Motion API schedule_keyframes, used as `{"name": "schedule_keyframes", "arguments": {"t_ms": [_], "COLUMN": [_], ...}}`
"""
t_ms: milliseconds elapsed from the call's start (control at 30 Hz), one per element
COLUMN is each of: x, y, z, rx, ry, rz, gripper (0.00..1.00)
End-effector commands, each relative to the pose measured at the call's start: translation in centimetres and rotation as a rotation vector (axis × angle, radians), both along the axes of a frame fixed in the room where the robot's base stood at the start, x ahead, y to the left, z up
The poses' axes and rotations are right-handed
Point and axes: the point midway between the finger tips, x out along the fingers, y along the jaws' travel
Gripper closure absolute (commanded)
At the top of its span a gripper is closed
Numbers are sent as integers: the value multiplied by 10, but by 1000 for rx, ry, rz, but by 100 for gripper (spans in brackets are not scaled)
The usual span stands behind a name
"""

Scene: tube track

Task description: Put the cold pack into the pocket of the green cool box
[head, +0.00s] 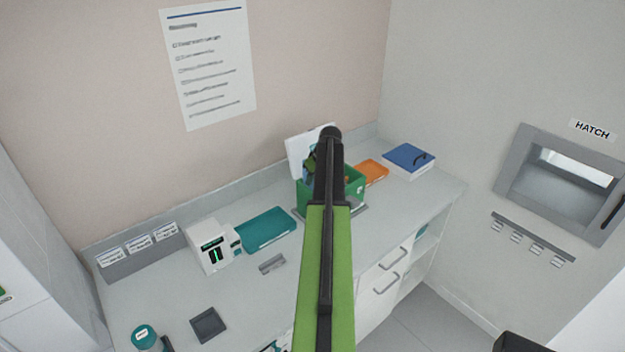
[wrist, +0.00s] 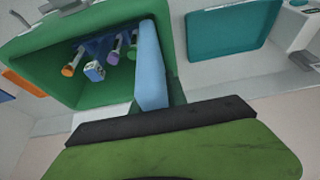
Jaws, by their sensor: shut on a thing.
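The green cool box (head: 357,188) stands open on the counter near the back wall, partly hidden behind my arm in the head view. In the wrist view, the inside of the green cool box (wrist: 60,97) shows several capped tubes (wrist: 112,57). The light-blue cold pack (wrist: 151,66) stands on edge along the box's inner side, beside the tubes. My gripper (wrist: 160,118) is shut on the near end of the cold pack, at the box's rim. The pocket itself is hidden, so I cannot tell whether the pack is inside it.
An orange case (head: 371,172) and a blue binder (head: 409,159) lie right of the box. A teal case (head: 265,229), a white device (head: 213,246) and a small dark tray (head: 208,325) are to the left. A hatch (head: 563,183) is on the right wall.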

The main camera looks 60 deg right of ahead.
Motion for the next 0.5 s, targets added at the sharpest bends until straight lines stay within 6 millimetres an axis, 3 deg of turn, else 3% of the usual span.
{"name": "schedule_keyframes", "arguments": {"t_ms": [500], "x": [0], "y": [1], "z": [-17], "rx": [2], "ry": [3], "rz": [0], "gripper": [100]}}
